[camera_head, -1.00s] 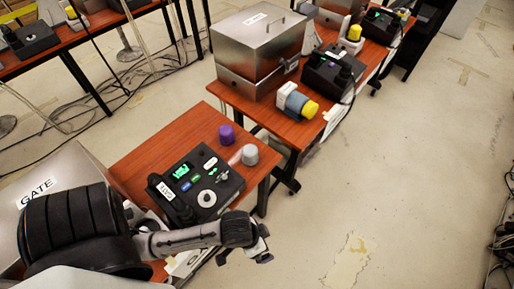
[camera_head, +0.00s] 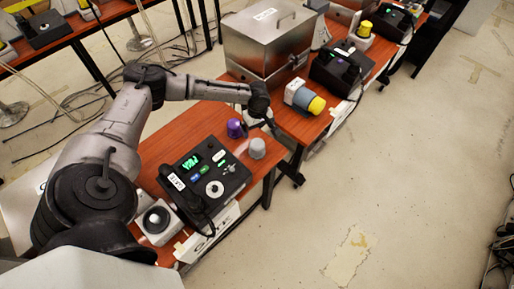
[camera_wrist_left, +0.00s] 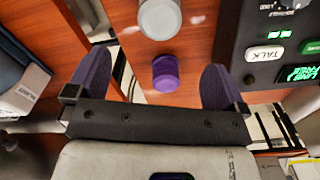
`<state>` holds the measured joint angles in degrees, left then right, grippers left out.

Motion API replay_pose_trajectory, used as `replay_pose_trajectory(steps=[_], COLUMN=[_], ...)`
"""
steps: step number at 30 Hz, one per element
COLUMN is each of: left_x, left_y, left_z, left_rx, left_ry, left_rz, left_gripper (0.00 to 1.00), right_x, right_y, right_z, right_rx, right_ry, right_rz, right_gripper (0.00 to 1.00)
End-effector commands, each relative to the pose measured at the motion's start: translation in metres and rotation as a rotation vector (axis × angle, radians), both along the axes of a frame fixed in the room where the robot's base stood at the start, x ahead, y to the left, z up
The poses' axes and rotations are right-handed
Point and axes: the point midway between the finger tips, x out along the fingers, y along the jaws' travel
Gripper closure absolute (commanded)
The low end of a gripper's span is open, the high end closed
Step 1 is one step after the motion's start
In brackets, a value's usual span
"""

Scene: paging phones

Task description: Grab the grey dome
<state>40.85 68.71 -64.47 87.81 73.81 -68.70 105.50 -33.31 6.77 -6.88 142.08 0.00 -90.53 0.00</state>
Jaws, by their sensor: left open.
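The grey dome (camera_head: 257,148) stands on the near wooden table by its right edge, next to the phone panel. It also shows in the left wrist view (camera_wrist_left: 160,18) at the top edge, partly cut off, just beyond the purple dome (camera_wrist_left: 165,73). The purple dome (camera_head: 236,128) stands behind and left of the grey one. My left gripper (camera_head: 262,112) is in the air near the domes, on their far side. In the left wrist view its two fingers (camera_wrist_left: 156,65) are apart and empty, with the purple dome showing between them. My right gripper does not show.
The black phone panel (camera_head: 210,175) with handset and lit green display lies left of the grey dome. A white box with a round black knob (camera_head: 157,220) is at the near side.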

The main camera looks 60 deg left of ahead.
Motion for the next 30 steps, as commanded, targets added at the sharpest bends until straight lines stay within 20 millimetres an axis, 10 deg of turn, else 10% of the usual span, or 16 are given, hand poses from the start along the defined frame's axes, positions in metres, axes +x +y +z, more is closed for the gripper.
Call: replay_pose_trajectory(steps=[30], left_x=[0.0], left_y=[0.004], left_z=[-0.118], left_rx=[0.001], left_ry=[-0.001], left_rz=[0.031], left_gripper=[0.01], right_x=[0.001], right_y=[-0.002], right_z=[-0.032], right_rx=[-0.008], right_ry=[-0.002], right_rz=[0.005], right_gripper=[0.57])
